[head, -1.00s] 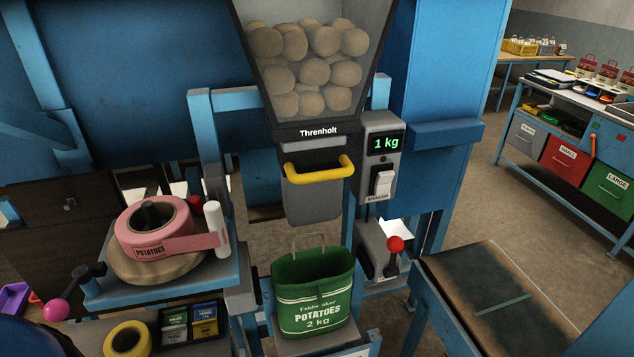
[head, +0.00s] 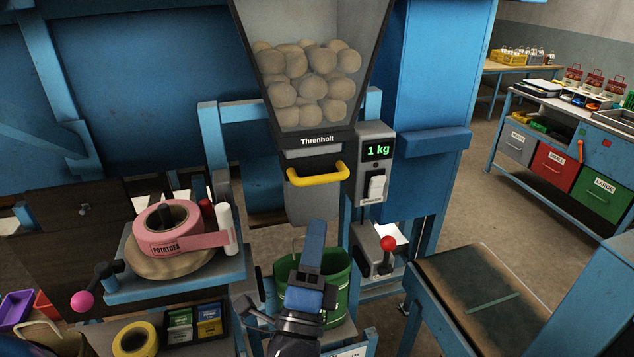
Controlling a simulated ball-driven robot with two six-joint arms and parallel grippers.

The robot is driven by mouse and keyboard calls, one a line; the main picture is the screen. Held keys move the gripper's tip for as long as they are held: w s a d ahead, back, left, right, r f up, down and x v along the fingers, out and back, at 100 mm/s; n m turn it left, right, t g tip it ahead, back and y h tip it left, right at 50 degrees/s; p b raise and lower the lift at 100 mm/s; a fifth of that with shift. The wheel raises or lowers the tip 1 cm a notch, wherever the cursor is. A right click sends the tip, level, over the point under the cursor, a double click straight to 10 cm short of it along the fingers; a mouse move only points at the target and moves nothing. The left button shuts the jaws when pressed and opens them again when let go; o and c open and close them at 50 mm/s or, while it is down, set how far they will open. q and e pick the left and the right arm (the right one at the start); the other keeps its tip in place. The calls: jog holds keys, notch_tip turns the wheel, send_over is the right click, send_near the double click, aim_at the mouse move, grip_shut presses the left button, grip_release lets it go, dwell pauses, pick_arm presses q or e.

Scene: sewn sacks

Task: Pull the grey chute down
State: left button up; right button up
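The grey chute (head: 299,201) hangs under the hopper of potatoes, with a yellow bar handle (head: 316,180) across its front. My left gripper (head: 317,228) reaches up from the bottom middle, its tip below the handle and in front of the chute's lower right part. It looks apart from the handle. I see it edge-on, so I cannot tell whether its fingers are open or shut. My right gripper is out of view.
A scale display (head: 377,150) reads 1 kg, above a white shaker switch (head: 376,187). A red-knobbed lever (head: 388,243) stands right of the sack. A pink tape roll (head: 164,229) lies left. A dark-topped table (head: 482,300) is at right.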

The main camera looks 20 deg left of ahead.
aim_at(318, 179)
pick_arm(q)
jog(key=shift+m+y, duration=0.3)
jog(key=shift+y, duration=0.5)
jog(key=p+x, duration=0.2)
jog(key=x, duration=0.1)
jog(key=p+x, duration=0.1)
jog(key=x, duration=0.2)
jog(key=a+p+x, duration=0.1)
jog(key=p+x, duration=0.1)
jog(key=x, duration=0.1)
jog(key=shift+w+a+f+p, duration=0.1)
jog(key=shift+w+f+p, duration=0.15)
jog(key=shift+p, duration=0.1)
jog(key=shift+p+x, duration=0.3)
jog(key=shift+x, duration=0.55)
jog(key=shift+f, duration=0.15)
jog(key=shift+c, duration=0.2)
grip_shut()
